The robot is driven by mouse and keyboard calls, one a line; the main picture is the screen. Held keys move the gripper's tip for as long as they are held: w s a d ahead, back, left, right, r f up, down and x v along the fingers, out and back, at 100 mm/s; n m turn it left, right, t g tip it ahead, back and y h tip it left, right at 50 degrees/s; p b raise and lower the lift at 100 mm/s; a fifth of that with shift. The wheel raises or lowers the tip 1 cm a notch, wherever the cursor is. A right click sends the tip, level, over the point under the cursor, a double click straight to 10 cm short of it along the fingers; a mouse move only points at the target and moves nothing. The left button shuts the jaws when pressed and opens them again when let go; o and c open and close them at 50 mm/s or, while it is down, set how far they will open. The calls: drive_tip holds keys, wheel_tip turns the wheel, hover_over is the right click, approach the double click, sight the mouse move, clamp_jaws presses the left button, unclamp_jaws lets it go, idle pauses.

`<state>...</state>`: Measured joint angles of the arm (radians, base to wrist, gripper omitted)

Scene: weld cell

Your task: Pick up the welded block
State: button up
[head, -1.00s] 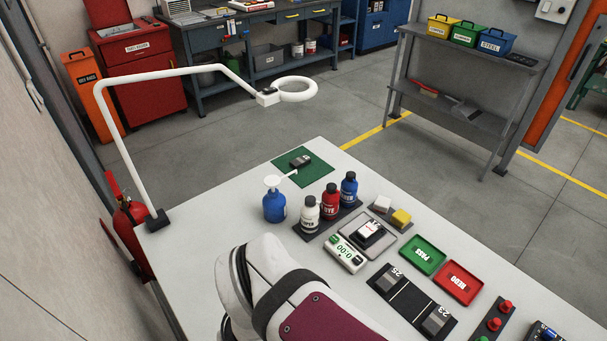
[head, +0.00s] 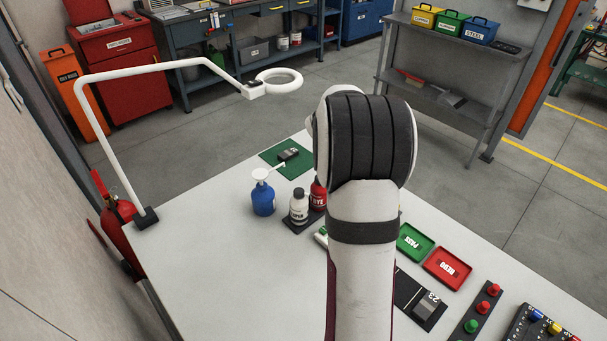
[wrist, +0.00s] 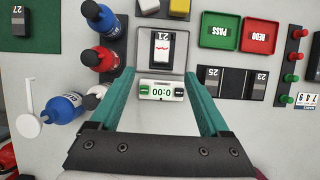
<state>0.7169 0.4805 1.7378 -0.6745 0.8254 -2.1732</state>
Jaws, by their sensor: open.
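Other dark blocks are one marked 27 (wrist: 22,14) on a green mat, and two marked 25 (wrist: 212,80) and 23 (wrist: 259,83) on a black rack. I cannot tell the fingers' height above the table.
Blue, red and white bottles (head: 298,206) and a blue pump bottle (head: 263,196) stand left of the plate. Green PASS (head: 413,243) and red REDO (head: 447,268) trays and a button strip (head: 476,312) lie to the right. A white lamp arm (head: 143,70) rises at the table's left. The front left tabletop is clear.

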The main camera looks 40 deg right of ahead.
drive_tip(key=x, duration=1.5)
drive_tip(key=shift+s+a+f, duration=0.25)
drive_tip(key=shift+a+f, duration=0.05)
drive_tip(key=shift+f, duration=0.1)
clamp_jaws()
drive_tip(key=shift+r, duration=0.1)
